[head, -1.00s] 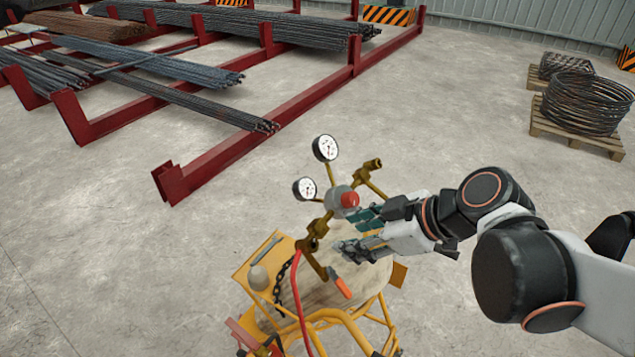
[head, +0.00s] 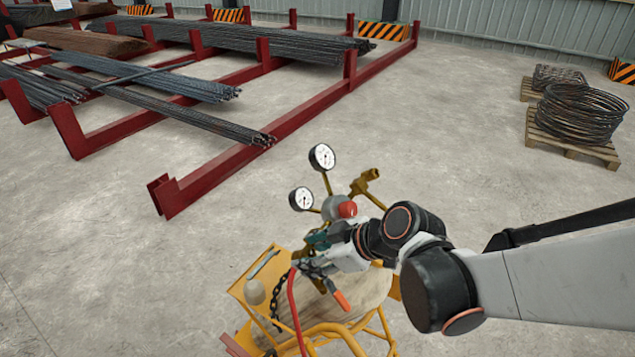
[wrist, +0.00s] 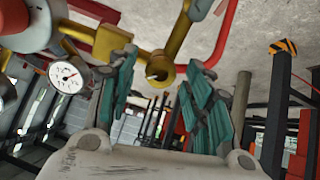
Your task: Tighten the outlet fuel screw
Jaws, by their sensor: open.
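The regulator (head: 333,207) with a red knob (head: 348,210) and two white dial gauges (head: 322,157) (head: 301,199) stands above the yellow cart. My gripper (head: 308,254) is at its lower left brass outlet, where the red hose (head: 292,308) runs up, and hides most of that outlet. In the wrist view my gripper (wrist: 160,88) is open, with its teal fingers spread on both sides of a brass fitting (wrist: 158,66) whose round end faces the camera. I cannot tell whether either finger touches it. Which brass part is the outlet fuel screw is not clear.
The yellow cart (head: 238,290) carries a chain and an orange-tipped handle (head: 341,300) just below my gripper. A red rack (head: 215,178) with steel bars stands behind left. Coiled wire (head: 583,112) lies on a pallet at the far right. The floor between is clear.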

